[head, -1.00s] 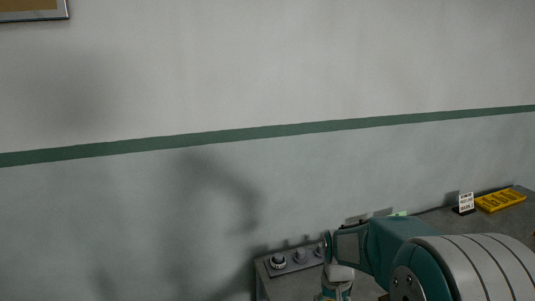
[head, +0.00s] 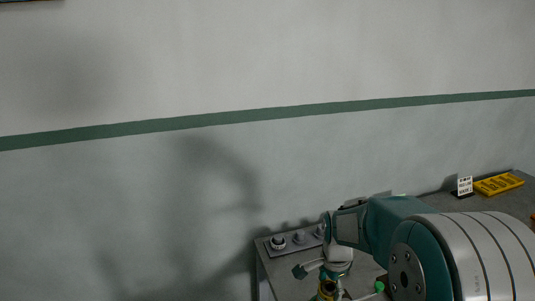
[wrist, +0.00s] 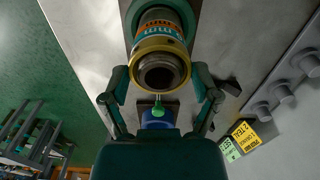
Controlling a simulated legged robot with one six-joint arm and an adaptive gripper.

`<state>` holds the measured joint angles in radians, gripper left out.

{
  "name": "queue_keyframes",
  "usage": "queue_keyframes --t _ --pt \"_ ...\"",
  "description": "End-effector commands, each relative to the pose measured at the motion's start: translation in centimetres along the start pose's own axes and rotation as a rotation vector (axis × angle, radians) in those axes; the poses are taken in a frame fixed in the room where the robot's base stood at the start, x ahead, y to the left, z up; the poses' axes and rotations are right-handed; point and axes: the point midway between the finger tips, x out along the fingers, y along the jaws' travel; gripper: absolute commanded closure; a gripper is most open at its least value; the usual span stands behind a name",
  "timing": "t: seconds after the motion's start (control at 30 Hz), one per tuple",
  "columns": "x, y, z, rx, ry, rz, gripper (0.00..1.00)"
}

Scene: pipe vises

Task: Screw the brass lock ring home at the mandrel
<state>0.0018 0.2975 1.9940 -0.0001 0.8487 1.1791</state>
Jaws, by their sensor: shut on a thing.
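The brass lock ring (wrist: 160,47) is in the upper middle of the wrist view, around a dark, hollow round end, which I take to be the mandrel (wrist: 160,78). Behind it is a cylinder with orange and teal lettered bands (wrist: 160,26). My gripper (wrist: 160,75) has one finger on each side of the ring and is shut on it. How far the ring sits along the thread cannot be told. In the head view, my wrist (head: 340,254) is at the bottom, above a yellow-brass piece (head: 327,288); the fingertips are not clear there.
A green-ended handle (wrist: 158,110) and a blue part (wrist: 157,120) show below the mandrel. A panel with several knobs (head: 299,238) stands at the bench's back-left edge. A small sign (head: 465,186) and a yellow tray (head: 498,185) stand farther right. Lettered tags (wrist: 246,137) lie at the wrist view's right.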

Motion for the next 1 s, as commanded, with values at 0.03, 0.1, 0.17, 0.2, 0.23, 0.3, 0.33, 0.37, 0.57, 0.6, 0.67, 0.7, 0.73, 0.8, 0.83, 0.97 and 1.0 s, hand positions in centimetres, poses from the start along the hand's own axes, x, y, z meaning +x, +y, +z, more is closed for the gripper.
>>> queue_keyframes --t 0.03,0.1,0.17,0.2,0.23,0.3,0.33,0.37,0.57,0.6,0.67,0.7,0.73,0.8,0.83,0.97,1.0 --pt "0.18 0.15 0.05 0.022 -0.002 0.006 0.79" --pt "0.18 0.15 0.05 0.035 -0.002 0.006 0.79" --pt "0.19 0.16 0.05 0.035 -0.002 0.006 0.79" --pt "0.19 0.16 0.05 0.035 -0.002 0.006 0.79" --pt "0.19 0.16 0.05 0.034 -0.002 0.006 0.79" --pt "0.20 0.16 0.05 0.034 -0.002 0.006 0.79" --pt "0.20 0.17 0.05 0.039 -0.002 0.007 0.79" --pt "0.20 0.17 0.06 0.050 -0.002 0.007 0.79" --pt "0.22 0.18 0.06 0.252 -0.002 0.007 0.79" --pt "0.23 0.18 0.06 0.298 -0.002 0.008 0.79" --pt "0.24 0.19 0.06 0.365 -0.002 0.008 0.79" --pt "0.24 0.19 0.07 0.410 -0.001 0.008 0.79" --pt "0.24 0.19 0.07 0.444 -0.001 0.008 0.79" --pt "0.25 0.20 0.07 0.522 -0.001 0.008 0.79" --pt "0.26 0.20 0.07 0.555 -0.001 0.008 0.79" --pt "0.27 0.20 0.07 0.702 0.000 0.009 0.79" --pt "0.28 0.21 0.07 0.746 0.000 0.009 0.79"
